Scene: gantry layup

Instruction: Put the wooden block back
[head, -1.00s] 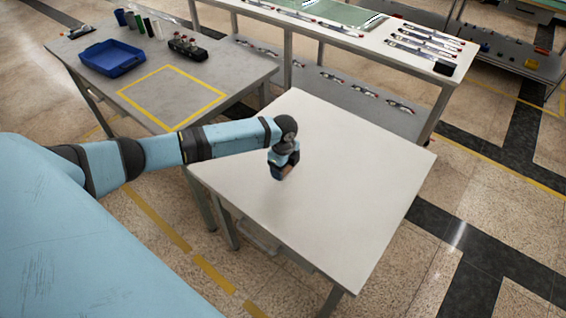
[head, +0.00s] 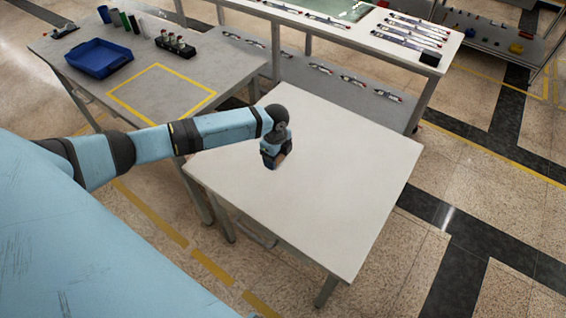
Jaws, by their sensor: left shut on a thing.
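My left gripper (head: 274,163) is over the white table (head: 340,190), toward its left part, pointing down. It is shut on a small brown piece, which looks like the wooden block (head: 283,159). Most of the block is hidden by the gripper, and I cannot tell whether it touches the tabletop. My right gripper is not in view.
The rest of the white table is bare. A grey table at the upper left has an empty yellow-taped rectangle (head: 160,92), a blue tray (head: 99,58), several cylinders and a dark holder (head: 175,46). A long bench (head: 340,35) with tools stands behind.

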